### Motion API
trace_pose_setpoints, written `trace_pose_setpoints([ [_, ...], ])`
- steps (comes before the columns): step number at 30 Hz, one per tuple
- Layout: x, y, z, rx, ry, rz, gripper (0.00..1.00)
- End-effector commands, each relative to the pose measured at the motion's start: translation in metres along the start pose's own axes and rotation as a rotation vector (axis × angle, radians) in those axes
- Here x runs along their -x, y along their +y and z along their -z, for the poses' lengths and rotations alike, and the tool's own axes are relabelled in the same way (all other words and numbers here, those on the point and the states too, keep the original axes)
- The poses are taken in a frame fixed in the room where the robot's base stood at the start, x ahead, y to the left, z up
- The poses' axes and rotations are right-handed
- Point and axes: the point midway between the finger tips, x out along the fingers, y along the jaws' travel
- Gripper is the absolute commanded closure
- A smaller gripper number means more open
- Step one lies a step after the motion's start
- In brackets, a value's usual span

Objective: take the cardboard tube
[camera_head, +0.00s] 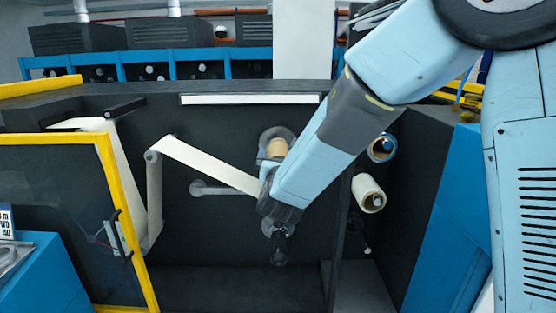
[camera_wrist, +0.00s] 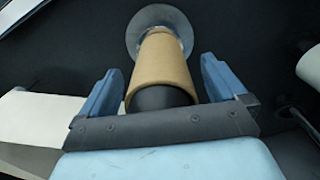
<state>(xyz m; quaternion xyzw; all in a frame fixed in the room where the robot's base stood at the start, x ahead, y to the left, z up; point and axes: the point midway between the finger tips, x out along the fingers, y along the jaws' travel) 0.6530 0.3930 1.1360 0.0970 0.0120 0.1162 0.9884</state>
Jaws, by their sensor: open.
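The cardboard tube (camera_wrist: 160,68) is a tan, bare core on a spindle with a round grey flange (camera_wrist: 160,22) behind it. In the head view the tube (camera_head: 277,147) shows in the middle of the dark machine, partly hidden by my arm. My gripper (camera_wrist: 158,72) is open in the wrist view, with one blue finger on each side of the tube's near part. Dark gaps show between the fingers and the tube, so I see no contact. In the head view my gripper (camera_head: 270,208) is dark, and its fingers are hard to make out.
A white web (camera_head: 205,164) runs over rollers at the left toward my gripper. A cream roll (camera_head: 369,193) and a blue-rimmed roll (camera_head: 382,148) sit on spindles at the right. A yellow-framed door (camera_head: 128,225) stands open at the left. The machine's lower bay is clear.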

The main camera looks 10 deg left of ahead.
Motion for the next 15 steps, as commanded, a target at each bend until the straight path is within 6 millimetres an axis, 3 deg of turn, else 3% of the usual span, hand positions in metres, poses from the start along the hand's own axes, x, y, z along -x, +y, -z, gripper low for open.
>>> trace_pose_setpoints([
  [3,0.0004,0.0001,-0.0001,0.0,0.0,0.0,0.04],
  [15,0.0006,0.0002,-0.0002,0.0,0.0,0.0,0.42],
])
